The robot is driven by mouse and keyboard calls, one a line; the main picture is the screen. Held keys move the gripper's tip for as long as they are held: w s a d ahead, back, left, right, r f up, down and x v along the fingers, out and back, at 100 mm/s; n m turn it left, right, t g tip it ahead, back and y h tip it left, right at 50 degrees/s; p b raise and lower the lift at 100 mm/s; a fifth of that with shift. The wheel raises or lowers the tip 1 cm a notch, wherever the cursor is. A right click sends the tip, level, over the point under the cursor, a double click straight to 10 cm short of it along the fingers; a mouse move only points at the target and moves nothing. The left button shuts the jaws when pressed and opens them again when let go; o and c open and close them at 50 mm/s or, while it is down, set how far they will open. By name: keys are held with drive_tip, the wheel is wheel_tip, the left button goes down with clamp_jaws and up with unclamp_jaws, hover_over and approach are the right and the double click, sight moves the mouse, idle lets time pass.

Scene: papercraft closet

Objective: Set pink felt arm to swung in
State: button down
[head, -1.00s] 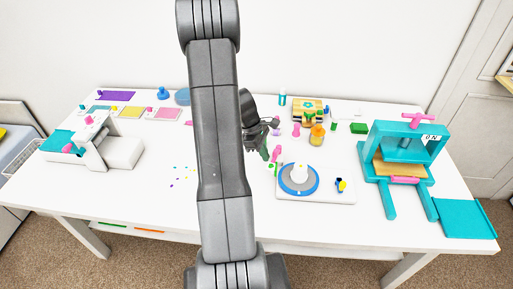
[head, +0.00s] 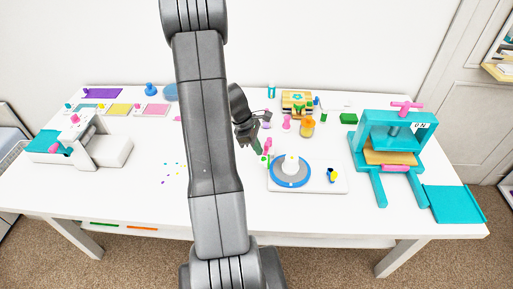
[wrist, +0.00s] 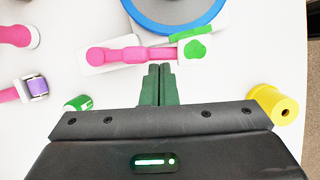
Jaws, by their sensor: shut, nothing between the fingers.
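The pink felt arm (wrist: 130,53) lies across the top of the wrist view, with a round pink end at left and a green clover-shaped piece at its right end. Its clover end lies close to the rim of the round blue-edged turntable (wrist: 178,22). In the head view the turntable (head: 291,171) sits on a white base, with the pink arm (head: 267,148) at its upper left. My gripper (wrist: 158,70) is shut and empty, its fingertips just beside the arm's near edge. I cannot tell whether they touch it. My gripper is also in the head view (head: 258,150).
A yellow spool-like piece (wrist: 277,103) is right of my gripper; a green piece (wrist: 78,103) and a pink-and-purple roller (wrist: 32,88) are left. A teal press (head: 395,145) stands at the table's right, a white die-cutting machine (head: 80,142) at its left. Front table space is clear.

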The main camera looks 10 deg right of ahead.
drive_tip(key=d+n+b, duration=0.1)
drive_tip(key=n, duration=0.1)
drive_tip(key=s+d+n+t, duration=0.1)
drive_tip(key=shift+s+n+b, duration=0.3)
drive_tip(key=shift+n+b, duration=0.05)
drive_tip(key=shift+n, duration=0.05)
drive_tip(key=shift+s+d+r+n+t, duration=0.1)
drive_tip(key=shift+s+d+n+t, duration=0.1)
drive_tip(key=shift+d+n+t, duration=0.3)
drive_tip(key=shift+s+d+n+t, duration=0.1)
drive_tip(key=shift+s+d+n, duration=0.05)
drive_tip(key=shift+n, duration=0.55)
